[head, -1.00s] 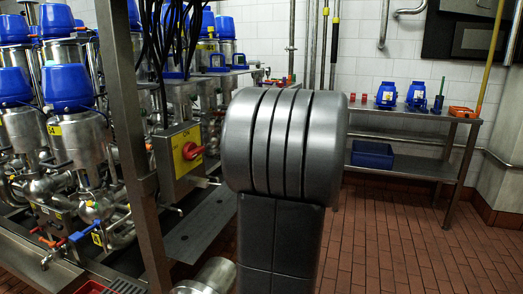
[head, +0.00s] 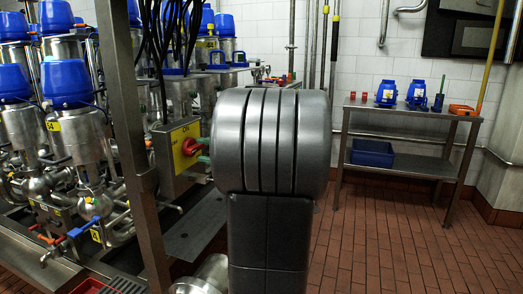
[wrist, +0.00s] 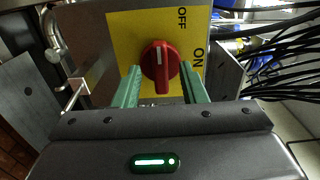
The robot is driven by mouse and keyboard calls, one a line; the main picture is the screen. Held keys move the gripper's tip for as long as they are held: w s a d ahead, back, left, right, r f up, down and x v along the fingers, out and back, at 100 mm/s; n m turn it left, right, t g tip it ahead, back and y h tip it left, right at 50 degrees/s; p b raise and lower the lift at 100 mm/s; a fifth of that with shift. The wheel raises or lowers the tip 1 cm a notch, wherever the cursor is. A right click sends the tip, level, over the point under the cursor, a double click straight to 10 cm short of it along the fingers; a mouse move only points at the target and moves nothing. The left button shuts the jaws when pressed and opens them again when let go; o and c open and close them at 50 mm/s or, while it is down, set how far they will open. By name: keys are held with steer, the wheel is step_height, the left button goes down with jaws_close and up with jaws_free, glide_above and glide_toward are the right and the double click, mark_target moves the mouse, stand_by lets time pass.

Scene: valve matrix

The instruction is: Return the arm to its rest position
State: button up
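A red rotary switch (head: 190,146) sits on a yellow plate (head: 179,158) on the front of a steel control box. In the wrist view the red switch (wrist: 160,63) is close and centred, its grip upright in the picture. The yellow plate (wrist: 122,30) there carries the words OFF and ON. My gripper (wrist: 162,82) has two green fingers spread apart with nothing between their pads that I can see held. They flank the switch's lower part, with gaps showing. In the head view my gripper (head: 203,150) shows as green tips beside the switch; my grey arm hides the rest.
Steel valves with blue caps (head: 66,84) fill the left. A steel post (head: 127,130) stands in front of the control box. Black cables (wrist: 285,65) hang close to my gripper on the right. A steel shelf table (head: 405,112) stands at the back right, with clear tiled floor before it.

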steer(key=shift+x, duration=1.05)
steer(key=shift+d+r+m+p, duration=0.15)
steer(key=shift+r+m+p, duration=0.15)
steer(key=shift+p, duration=0.45)
steer(key=shift+d+m+p, duration=0.1)
steer(key=shift+m+p, duration=0.3)
steer(key=shift+p, duration=0.1)
steer(key=m+p, duration=0.4)
steer(key=p, duration=0.2)
steer(key=shift+r, duration=0.1)
steer(key=shift+m+p, duration=0.95)
steer(key=shift+m, duration=0.15)
steer(key=shift+f, duration=0.2)
